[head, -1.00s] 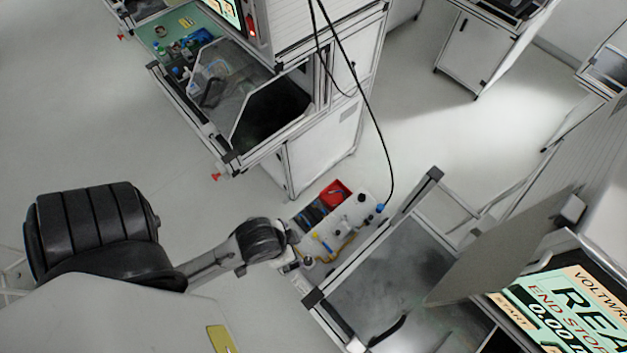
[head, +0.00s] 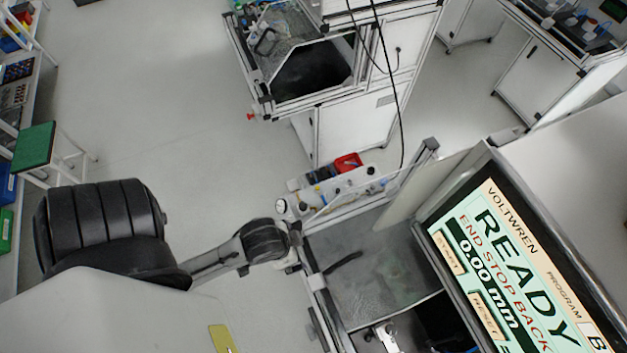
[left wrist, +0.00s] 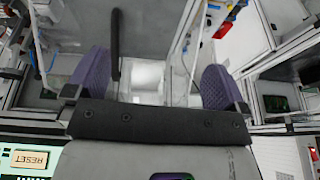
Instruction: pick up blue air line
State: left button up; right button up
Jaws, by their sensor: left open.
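A red bin (head: 348,162) sits on the narrow strip of fittings behind the bench. A screen reading READY (head: 500,265) stands at right. A grey work surface (head: 365,270) with a black handle (head: 343,263) lies before my arm. Open floor (head: 180,120) is at left.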

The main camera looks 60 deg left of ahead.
jog(key=shift+o, duration=0.3)
jog(key=o, duration=0.8)
jog(key=shift+d, duration=0.25)
jog(key=shift+o, duration=1.1)
jog(key=shift+a, duration=0.15)
